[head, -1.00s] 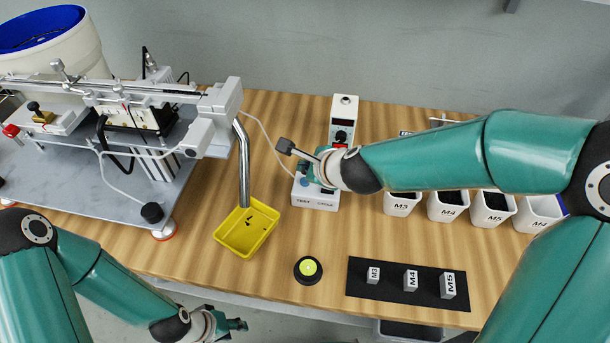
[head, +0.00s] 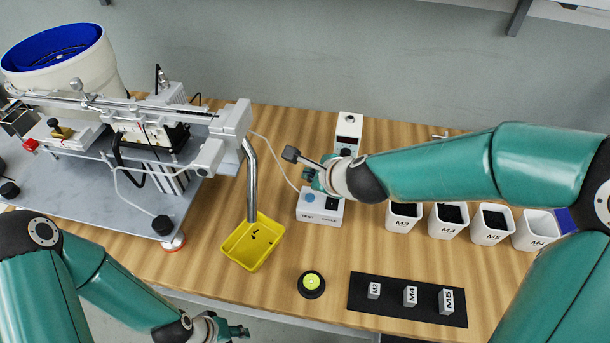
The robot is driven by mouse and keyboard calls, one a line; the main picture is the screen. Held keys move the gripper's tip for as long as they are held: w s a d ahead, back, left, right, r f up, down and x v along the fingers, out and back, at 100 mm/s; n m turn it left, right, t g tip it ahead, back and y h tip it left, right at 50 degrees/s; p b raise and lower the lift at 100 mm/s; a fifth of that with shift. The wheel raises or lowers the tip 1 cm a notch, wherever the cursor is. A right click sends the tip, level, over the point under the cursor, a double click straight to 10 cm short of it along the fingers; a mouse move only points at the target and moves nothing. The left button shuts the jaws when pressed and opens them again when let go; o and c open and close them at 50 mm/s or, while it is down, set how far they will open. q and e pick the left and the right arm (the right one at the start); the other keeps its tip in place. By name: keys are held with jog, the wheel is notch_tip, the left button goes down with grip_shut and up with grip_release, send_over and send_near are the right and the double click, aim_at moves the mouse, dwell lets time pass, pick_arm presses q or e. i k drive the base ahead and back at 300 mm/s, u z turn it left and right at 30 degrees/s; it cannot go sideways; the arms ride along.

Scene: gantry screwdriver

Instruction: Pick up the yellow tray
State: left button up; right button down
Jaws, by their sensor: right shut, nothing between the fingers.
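The yellow tray (head: 238,254) stands on the wooden table under the lower end of a bent metal tube. Several small dark pieces lie in it. My left gripper (head: 236,331) is low in the picture, below the table's front edge and below the tray. Its fingers are small and partly cut off, so their opening is unclear. Neither gripper touches the tray.
The metal tube (head: 251,185) of the screw feeder (head: 150,140) comes down over the tray. A white test box (head: 318,212) and a round yellow-green button (head: 311,282) are right of it. Labelled white bins (head: 447,229) and a black mat (head: 390,308) with blocks stand farther right.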

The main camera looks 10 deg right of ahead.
aim_at(249, 246)
jog(key=k, duration=1)
